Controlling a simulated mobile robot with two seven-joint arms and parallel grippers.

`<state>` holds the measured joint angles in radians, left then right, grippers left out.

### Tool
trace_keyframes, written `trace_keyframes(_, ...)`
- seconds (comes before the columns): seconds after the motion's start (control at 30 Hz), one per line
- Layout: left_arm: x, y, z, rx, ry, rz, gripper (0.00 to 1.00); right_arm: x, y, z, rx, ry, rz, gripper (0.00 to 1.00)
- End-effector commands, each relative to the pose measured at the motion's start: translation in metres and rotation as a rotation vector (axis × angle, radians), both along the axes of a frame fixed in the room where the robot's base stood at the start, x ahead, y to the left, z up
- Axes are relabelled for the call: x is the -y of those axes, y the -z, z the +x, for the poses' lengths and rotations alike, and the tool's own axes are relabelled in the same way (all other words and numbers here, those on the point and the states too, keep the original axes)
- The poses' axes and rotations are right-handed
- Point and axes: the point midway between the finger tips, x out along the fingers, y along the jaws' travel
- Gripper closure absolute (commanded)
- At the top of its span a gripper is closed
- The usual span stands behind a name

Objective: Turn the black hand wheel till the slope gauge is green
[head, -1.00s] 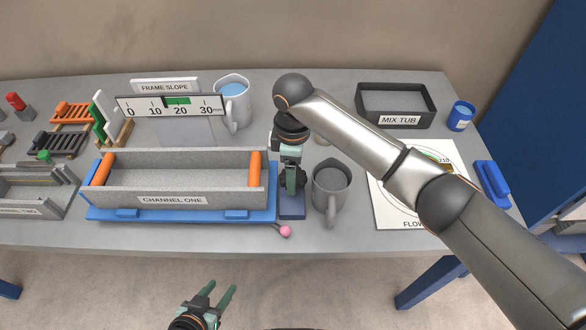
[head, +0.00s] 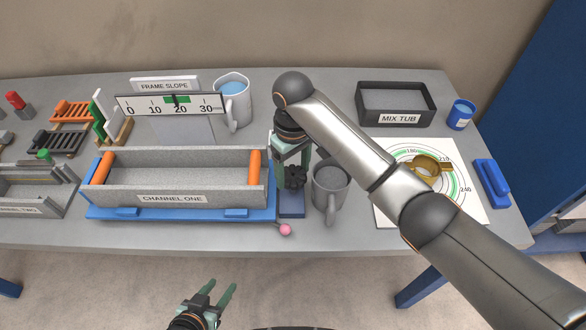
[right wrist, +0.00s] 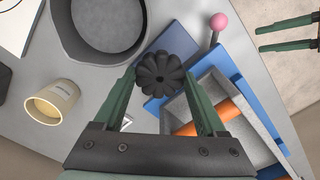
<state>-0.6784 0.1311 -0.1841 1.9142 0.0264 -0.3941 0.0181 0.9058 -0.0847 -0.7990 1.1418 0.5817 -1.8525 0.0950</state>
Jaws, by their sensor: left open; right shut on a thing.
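The black hand wheel (head: 295,177) is at the right end of the blue-based frame, and it also shows in the right wrist view (right wrist: 159,74). My right gripper (head: 292,166) is shut on the wheel, with a finger on either side of it. The slope gauge (head: 142,104) stands behind the frame under a FRAME SLOPE sign. Its black pointer is inside the green band, a little short of 20. My left gripper (head: 222,293) is open and empty in front of the table, and its fingers show in the right wrist view (right wrist: 290,34).
The CHANNEL ONE trough (head: 130,192) lies on the blue frame. A grey mug (head: 331,187) stands close right of the wheel. A pink-tipped lever (head: 285,230) sticks out at the frame's front right. A brass cup (head: 426,168) sits on the flow chart. The MIX TUB (head: 398,121) is behind.

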Motion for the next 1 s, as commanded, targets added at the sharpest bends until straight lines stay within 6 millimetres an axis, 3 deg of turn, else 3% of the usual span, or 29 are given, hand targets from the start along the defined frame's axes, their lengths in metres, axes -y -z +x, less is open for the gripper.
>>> trace_keyframes(0.6, 0.0, 0.0, -0.0003, -0.001, 0.0, 0.0, 0.5, 0.0002, -0.0011, 0.0007, 0.003, 0.041, 0.0, 0.82)
trace_keyframes(0.63, 0.0, 0.0, -0.0003, -0.001, 0.0, 0.0, 0.5, 0.0002, -0.0011, 0.0007, 0.003, 0.041, 0.0, 0.24)
trace_keyframes(0.83, 0.0, 0.0001, -0.0004, -0.001, 0.0, 0.0, 0.5, 0.0001, -0.0008, 0.0005, 0.002, 0.041, -0.001, 0.02)
trace_keyframes(1.0, 0.0, 0.0002, -0.0004, -0.001, 0.0, 0.0, 0.5, 0.0001, -0.0004, 0.0003, 0.001, 0.04, 0.0, 0.0)
